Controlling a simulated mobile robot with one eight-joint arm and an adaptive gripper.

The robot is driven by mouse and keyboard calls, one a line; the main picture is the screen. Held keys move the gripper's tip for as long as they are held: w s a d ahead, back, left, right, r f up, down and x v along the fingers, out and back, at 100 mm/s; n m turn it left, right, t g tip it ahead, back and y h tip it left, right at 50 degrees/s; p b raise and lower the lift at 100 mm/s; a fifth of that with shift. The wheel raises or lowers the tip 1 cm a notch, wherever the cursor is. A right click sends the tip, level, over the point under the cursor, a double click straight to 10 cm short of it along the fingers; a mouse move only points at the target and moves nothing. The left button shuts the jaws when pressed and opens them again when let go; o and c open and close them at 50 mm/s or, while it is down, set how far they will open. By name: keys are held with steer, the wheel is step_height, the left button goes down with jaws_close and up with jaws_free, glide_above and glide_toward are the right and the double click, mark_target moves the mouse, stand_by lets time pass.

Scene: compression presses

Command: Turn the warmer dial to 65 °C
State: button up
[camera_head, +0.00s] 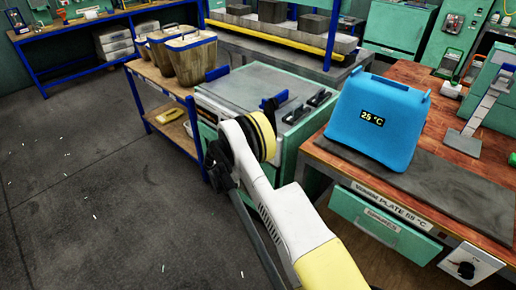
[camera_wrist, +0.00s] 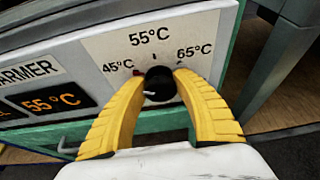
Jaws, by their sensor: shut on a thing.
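In the wrist view, the black round warmer dial (camera_wrist: 159,80) sits on a white panel (camera_wrist: 110,55) marked 45 °C, 55 °C and 65 °C. A pale mark shows on the dial's lower left; its exact setting is unclear. An orange display (camera_wrist: 52,103) beside the word WARMER reads 55 °C. My gripper (camera_wrist: 161,86) has its yellow fingers on both sides of the dial, shut on it. In the head view my arm reaches to the green machine (camera_head: 287,160), and the fingers and this dial are hidden.
A blue case (camera_head: 378,118) reading 25 °C stands on the right bench. A black knob (camera_head: 466,268) is on that bench's front, beside a warmer plate label. A shelf cart (camera_head: 160,82) with wooden buckets stands left of the machine. The floor at left is open.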

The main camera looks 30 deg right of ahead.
steer(key=m+t, duration=0.1)
steer(key=m, duration=0.1)
steer(key=shift+s+m+t, duration=0.1)
steer(key=shift+m+t, duration=0.2)
steer(key=shift+t, duration=0.1)
steer(key=m+t, duration=0.2)
steer(key=m, duration=0.1)
steer(key=shift+s+f+y, duration=0.1)
steer(key=shift+y, duration=0.2)
steer(key=m+t, duration=0.2)
steer(key=m, duration=0.1)
steer(key=shift+m, duration=0.3)
steer(key=shift+f+m+t+h, duration=0.1)
steer(key=shift+m+t+h, duration=0.5)
steer(key=shift+m, duration=1)
steer(key=o, duration=1.2)
